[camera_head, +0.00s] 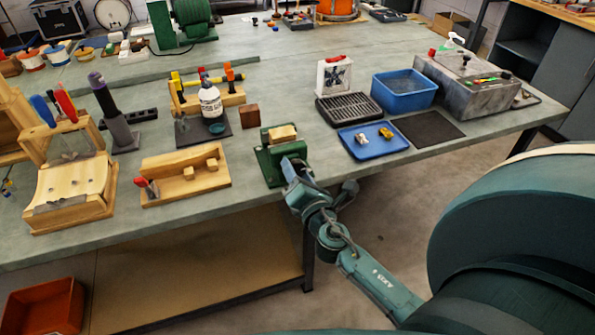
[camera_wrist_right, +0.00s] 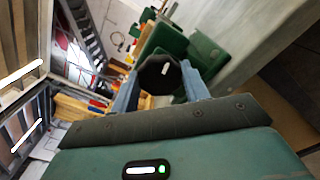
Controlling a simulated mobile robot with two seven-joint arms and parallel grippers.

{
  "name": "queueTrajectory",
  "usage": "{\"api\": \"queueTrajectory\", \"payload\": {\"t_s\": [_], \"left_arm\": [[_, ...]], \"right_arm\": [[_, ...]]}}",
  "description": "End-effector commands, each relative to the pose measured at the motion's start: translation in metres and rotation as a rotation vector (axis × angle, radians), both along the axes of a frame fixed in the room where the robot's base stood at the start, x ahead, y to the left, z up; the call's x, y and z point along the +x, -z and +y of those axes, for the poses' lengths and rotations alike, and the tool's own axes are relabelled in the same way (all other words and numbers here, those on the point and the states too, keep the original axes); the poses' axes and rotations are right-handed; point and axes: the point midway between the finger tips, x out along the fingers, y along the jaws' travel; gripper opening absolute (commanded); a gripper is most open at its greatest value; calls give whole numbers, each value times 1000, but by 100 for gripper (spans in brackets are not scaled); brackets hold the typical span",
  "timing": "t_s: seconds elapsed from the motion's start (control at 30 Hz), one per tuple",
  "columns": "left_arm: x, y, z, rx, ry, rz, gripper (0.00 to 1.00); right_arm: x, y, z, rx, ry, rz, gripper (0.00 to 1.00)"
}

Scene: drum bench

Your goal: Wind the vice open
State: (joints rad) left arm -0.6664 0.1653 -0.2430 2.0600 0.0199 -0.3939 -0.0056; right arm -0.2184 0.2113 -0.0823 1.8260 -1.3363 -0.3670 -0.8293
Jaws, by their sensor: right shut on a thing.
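The green vice (camera_head: 268,166) stands at the front edge of the bench, with a light wooden block (camera_head: 283,133) at its top between the jaws. My right gripper (camera_head: 291,170) reaches up to the front of the vice from below the bench edge. In the right wrist view, its two blue-grey fingers (camera_wrist_right: 160,88) are on either side of a dark round knob (camera_wrist_right: 158,70) on the vice's front, shut on it. The green vice body (camera_wrist_right: 166,38) shows behind the knob. I cannot tell how wide the jaw gap is. My left gripper is not in view.
A wooden tray (camera_head: 158,196) lies left of the vice. A blue tray (camera_head: 356,149), a blue bin (camera_head: 405,103) and a dark mat (camera_head: 433,131) lie to its right. A small brown block (camera_head: 250,115) sits behind it.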

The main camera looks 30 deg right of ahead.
Motion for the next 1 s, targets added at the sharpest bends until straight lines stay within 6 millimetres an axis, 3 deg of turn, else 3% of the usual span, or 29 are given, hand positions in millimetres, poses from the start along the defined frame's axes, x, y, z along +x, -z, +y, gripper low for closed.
{"api": "queueTrajectory", "payload": {"t_s": [0.53, 0.57, 0.6, 0.8, 1.0], "left_arm": [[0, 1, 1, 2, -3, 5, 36], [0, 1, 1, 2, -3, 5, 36], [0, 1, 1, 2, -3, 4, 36], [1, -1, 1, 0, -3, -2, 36], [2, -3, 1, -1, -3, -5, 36]], "right_arm": [[2, -6, -2, -30, 1, -6, 23], [2, -6, -2, -30, 1, -6, 46], [2, -6, -2, -30, 1, -6, 49], [2, -4, -1, -28, 1, -2, 66], [1, -2, -1, -26, 1, 1, 67]]}}
